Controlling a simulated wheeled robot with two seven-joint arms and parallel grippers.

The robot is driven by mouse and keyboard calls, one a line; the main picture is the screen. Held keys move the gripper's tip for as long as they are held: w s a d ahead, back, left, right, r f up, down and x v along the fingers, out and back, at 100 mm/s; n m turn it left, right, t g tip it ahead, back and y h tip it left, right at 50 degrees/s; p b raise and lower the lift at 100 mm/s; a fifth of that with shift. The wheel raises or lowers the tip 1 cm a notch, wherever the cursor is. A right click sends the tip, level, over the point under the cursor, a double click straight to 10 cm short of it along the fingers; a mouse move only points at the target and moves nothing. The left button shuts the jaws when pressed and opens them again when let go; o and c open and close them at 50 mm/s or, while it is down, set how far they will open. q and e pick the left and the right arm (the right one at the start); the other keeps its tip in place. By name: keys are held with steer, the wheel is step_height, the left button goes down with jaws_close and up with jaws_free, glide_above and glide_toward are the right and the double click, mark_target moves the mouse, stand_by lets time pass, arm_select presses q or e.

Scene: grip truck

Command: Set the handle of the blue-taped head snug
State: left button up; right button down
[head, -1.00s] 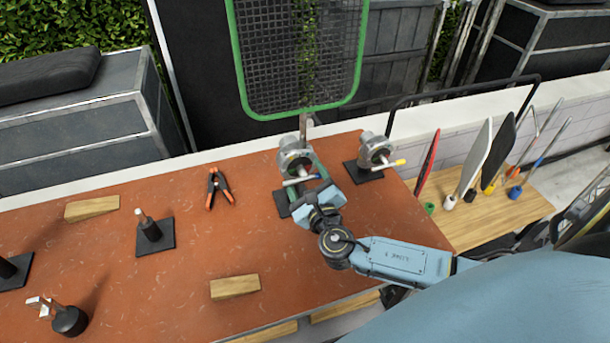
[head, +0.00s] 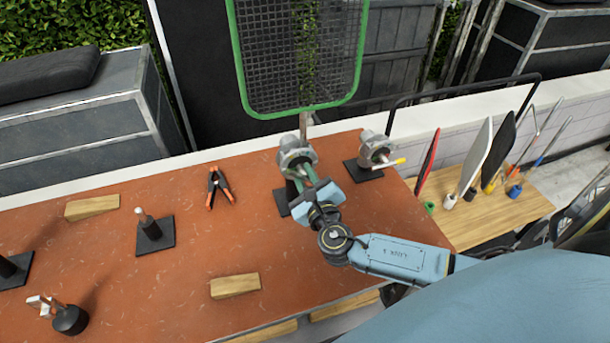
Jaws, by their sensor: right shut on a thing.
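The grip head (head: 296,156) that holds the green-framed screen's stem stands on a dark base plate at the table's far edge. My right gripper (head: 305,180) is at its near side and shut on its handle. The handle is mostly hidden behind the fingers, and I cannot make out its blue tape now. My left gripper is not in view.
The green-framed mesh screen (head: 300,60) rises behind the head. On the orange-brown table (head: 200,240) are an orange-tipped clamp (head: 219,187), wooden wedges (head: 92,207), and posts on dark plates (head: 155,236). A wooden shelf (head: 485,220) with upright flags stands right.

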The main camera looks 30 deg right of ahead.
steer(key=shift+m, duration=0.3)
steer(key=m+b, duration=0.1)
steer(key=m, duration=0.3)
steer(key=shift+b, duration=0.4)
steer(key=m+b, duration=0.2)
steer(key=m, duration=0.3)
steer(key=m+b, duration=0.1)
steer(key=m, duration=0.3)
steer(key=shift+m+b, duration=0.3)
steer(key=shift+b, duration=0.1)
steer(key=shift+m+b, duration=0.75)
steer(key=shift+m, duration=1.45)
steer(key=c, duration=0.7)
jaws_free()
steer(key=shift+s, duration=0.1)
